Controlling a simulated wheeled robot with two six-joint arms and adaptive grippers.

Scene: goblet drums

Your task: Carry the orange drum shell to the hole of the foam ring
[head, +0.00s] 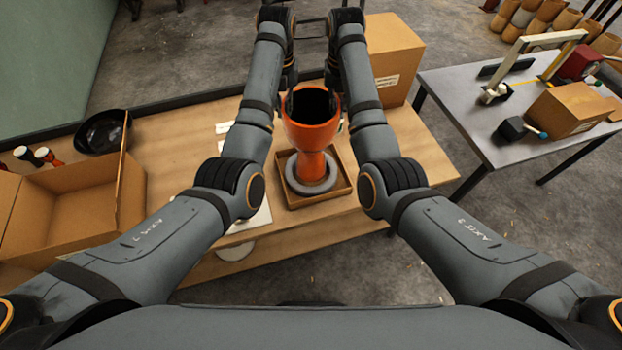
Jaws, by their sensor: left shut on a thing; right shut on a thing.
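The orange drum shell (311,135) is goblet-shaped and upright, with its dark open bowl facing up. It is in the middle of the head view. My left gripper (290,100) is shut on the left side of its rim, and my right gripper (332,98) is shut on the right side. The fingertips are partly hidden by the arms and bowl. The grey foam ring (312,188) lies in a shallow brown tray (346,187). The shell's narrow foot is over the ring's hole in this view. I cannot tell whether it is inside or just above it.
An open cardboard box (70,210) and a black bowl (102,132) are at the left of the wooden table (180,130). A closed carton (394,58) stands behind my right arm. A grey side table (480,110) at the right holds a box and tools.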

